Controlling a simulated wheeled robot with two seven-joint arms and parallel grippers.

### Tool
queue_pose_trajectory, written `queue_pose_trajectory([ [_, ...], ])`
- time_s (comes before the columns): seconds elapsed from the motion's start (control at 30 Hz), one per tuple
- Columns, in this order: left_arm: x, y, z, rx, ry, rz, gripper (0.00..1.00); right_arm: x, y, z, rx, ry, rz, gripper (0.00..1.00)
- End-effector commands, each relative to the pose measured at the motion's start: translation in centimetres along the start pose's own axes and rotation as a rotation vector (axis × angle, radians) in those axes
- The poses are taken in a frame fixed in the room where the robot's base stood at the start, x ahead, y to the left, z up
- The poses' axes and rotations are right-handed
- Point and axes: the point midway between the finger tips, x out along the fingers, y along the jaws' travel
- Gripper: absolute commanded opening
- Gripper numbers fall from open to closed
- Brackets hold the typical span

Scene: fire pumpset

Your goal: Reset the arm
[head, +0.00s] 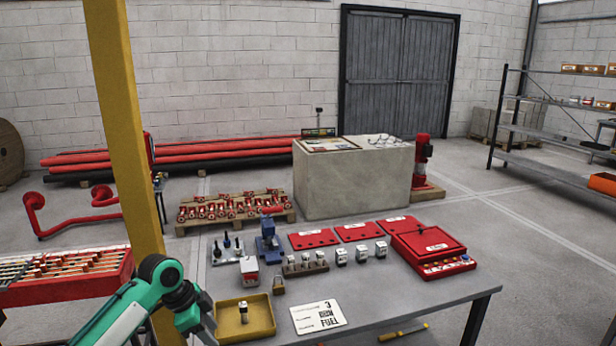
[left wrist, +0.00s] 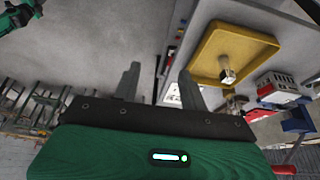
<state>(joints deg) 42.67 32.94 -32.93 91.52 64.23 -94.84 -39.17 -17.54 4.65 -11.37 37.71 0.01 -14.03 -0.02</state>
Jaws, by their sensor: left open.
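My left arm comes in from the lower left in the head view, with its wrist (head: 195,312) bent down beside the yellow tray, left of it. The fingers are not clear there. In the left wrist view my left gripper (left wrist: 158,80) is open, with its two grey fingers apart and nothing between them. The yellow tray (head: 262,330) lies on the grey table and holds one small metal-and-white part (head: 244,310). The tray also shows in the left wrist view (left wrist: 206,62), beyond the right finger. My right gripper is not seen in the head view.
The grey table (head: 400,310) carries a white FUEL card (head: 318,317), a padlock (head: 278,286), a blue vise-like device (head: 268,246), several small fittings, red plates (head: 313,239) and a red box (head: 428,246). A yellow post (head: 125,130) stands close behind my left arm. The table's front right is clear.

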Motion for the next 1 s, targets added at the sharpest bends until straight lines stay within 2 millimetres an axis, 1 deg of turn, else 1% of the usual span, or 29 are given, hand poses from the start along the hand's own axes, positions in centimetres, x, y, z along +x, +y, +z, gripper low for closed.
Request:
queue_pose_trajectory([
  [0.03, 0.7, 0.5, 0.1, -0.005, -0.001, 0.002, 0.43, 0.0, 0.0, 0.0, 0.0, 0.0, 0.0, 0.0],
  [0.27, 3.6, 3.1, 0.3, -0.036, -0.007, -0.005, 0.43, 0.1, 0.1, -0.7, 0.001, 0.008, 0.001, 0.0],
  [0.37, 5.1, 4.6, 0.5, -0.056, -0.008, -0.009, 0.43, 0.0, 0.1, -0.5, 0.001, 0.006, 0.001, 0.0],
  [0.47, 6.8, 6.5, 0.8, -0.087, -0.008, -0.018, 0.43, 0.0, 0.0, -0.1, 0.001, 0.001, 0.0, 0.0],
  [0.57, 8.8, 9.2, 1.2, -0.132, -0.005, -0.03, 0.43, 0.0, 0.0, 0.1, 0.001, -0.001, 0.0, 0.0],
  [0.6, 9.6, 10.4, 1.4, -0.154, -0.003, -0.036, 0.43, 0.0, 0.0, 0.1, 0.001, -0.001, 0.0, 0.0],
  [0.67, 10.6, 12.1, 1.8, -0.193, -0.001, -0.05, 0.43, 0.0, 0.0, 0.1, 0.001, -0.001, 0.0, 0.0],
  [0.7, 11.2, 13.3, 2.1, -0.22, 0.002, -0.058, 0.43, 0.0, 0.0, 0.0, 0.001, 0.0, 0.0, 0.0],
  [0.8, 12.3, 16.0, 2.9, -0.293, 0.007, -0.083, 0.43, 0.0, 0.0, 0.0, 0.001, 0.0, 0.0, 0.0],
  [1.0, 13.3, 21.4, 5.1, -0.463, 0.012, -0.143, 0.43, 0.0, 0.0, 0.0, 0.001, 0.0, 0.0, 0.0],
])
